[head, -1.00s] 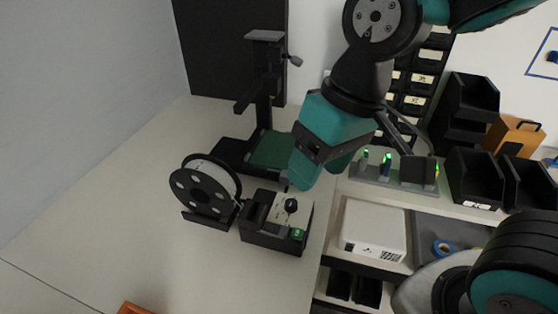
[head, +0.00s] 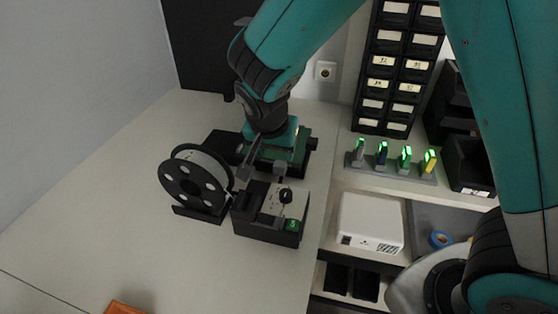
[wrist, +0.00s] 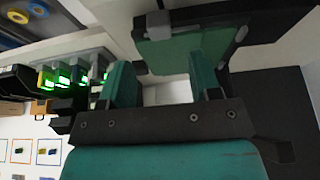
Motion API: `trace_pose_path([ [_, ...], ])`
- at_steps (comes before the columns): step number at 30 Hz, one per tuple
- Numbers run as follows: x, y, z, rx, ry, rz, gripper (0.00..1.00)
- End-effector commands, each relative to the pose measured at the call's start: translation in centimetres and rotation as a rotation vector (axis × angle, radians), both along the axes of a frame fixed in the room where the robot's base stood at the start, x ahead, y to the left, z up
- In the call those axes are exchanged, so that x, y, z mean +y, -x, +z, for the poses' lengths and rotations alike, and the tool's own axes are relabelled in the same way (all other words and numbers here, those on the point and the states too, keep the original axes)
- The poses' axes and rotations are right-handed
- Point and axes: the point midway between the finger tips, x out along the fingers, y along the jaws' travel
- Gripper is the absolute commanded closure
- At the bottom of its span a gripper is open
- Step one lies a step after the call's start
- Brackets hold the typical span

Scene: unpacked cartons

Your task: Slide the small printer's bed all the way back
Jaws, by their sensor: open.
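The small printer (head: 222,146) stands at the back of the worktop in the head view, and my arm hides much of its frame. Its dark green bed (wrist: 190,50) shows in the wrist view as a flat plate with grey clips at its corners. My gripper (head: 272,143) is over the bed area in the head view and covers most of the bed. In the wrist view my gripper (wrist: 160,82) is open with nothing held. Its right finger is close to the bed's edge; I cannot tell whether they touch.
A black filament spool (head: 197,182) and a control box (head: 270,225) with a knob stand in front of the printer. To the right are a lit rack (head: 395,170), a white box (head: 371,223) and drawers (head: 397,65). The worktop is clear at front left.

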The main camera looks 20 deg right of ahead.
Motion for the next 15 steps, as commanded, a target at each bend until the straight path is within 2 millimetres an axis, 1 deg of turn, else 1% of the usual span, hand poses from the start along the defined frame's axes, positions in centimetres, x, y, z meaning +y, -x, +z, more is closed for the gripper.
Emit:
trace_pose_path([
  [1,-0.4,-0.3,-1.1,0.006,0.003,-0.002,0.43],
  [3,-0.7,-0.8,-2.4,0.006,0.003,-0.002,0.43],
  [7,-1.2,-1.5,-4.6,0.005,0.001,-0.002,0.43],
  [12,-1.5,-2.1,-6.2,0.001,0.000,0.001,0.43],
  [15,-1.6,-2.2,-6.6,0.001,0.000,0.001,0.43],
])
